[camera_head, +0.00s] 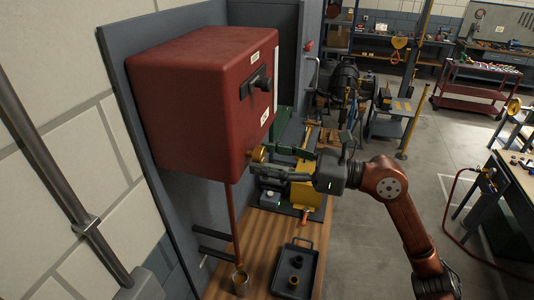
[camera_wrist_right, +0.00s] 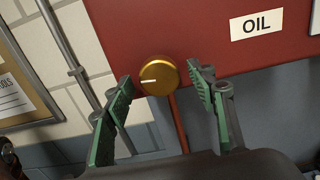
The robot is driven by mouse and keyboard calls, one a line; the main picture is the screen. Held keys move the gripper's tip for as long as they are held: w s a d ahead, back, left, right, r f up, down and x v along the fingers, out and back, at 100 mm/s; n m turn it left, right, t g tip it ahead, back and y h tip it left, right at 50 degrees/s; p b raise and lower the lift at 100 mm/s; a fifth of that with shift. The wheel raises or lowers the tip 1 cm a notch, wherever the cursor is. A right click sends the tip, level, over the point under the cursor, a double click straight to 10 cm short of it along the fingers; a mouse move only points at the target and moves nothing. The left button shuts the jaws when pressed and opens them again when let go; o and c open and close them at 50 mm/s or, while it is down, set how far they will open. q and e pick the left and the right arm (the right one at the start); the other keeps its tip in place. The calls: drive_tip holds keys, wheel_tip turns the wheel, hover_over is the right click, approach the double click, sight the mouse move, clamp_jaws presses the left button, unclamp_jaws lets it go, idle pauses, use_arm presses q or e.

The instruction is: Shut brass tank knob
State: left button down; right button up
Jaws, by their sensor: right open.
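The brass knob (camera_head: 258,154) sits low on the front of the red tank (camera_head: 195,85). In the right wrist view the knob (camera_wrist_right: 159,76) is a round brass disc with a pale line pointing left. My right gripper (camera_head: 256,160) is open at the tank front. In the wrist view its two green-padded fingers (camera_wrist_right: 160,88) stand on either side of the knob, with gaps visible. I cannot tell whether the fingertips reach around its rim. A copper pipe (camera_head: 235,220) runs down below the tank. My left gripper is not in view.
A metal cup (camera_head: 240,283) stands under the pipe on the wooden bench (camera_head: 262,240). A dark tray (camera_head: 291,291) holding small round parts lies to its right. A yellow and green machine (camera_head: 303,195) stands behind, close below my right gripper.

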drive_tip(key=shift+a, duration=0.1)
drive_tip(key=shift+c, duration=0.4)
drive_tip(key=c, duration=1.1)
